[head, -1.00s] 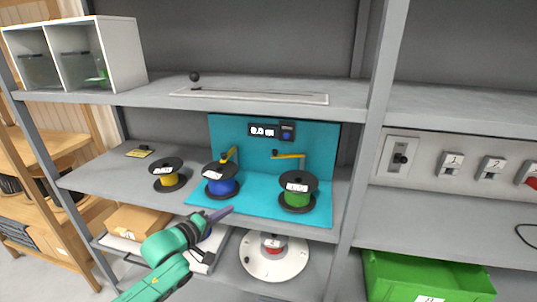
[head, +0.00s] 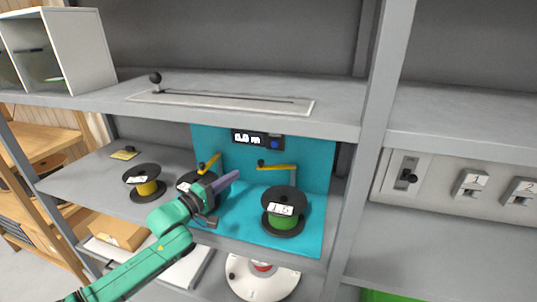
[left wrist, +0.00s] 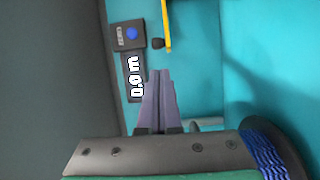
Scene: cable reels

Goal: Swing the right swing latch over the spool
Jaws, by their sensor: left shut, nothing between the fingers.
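The right swing latch (head: 278,166) is a yellow bar with a black knob at its left end, on a grey post behind the green spool (head: 284,222). The bar points left, not across the spool. In the left wrist view the latch (left wrist: 166,22) is at the top, just beyond my fingertips. My left gripper (head: 236,174) is shut and empty, left of the knob and apart from it; it also shows in the left wrist view (left wrist: 160,75). The left swing latch (head: 210,164) is behind the blue spool (left wrist: 275,150), which my gripper mostly hides in the head view. My right gripper is out of view.
A teal backboard and base hold both spools, with a display (head: 257,139) reading 0.0 m. A yellow spool (head: 147,188) stands to the left. The shelf above (head: 330,120) and the upright (head: 375,150) bound the space.

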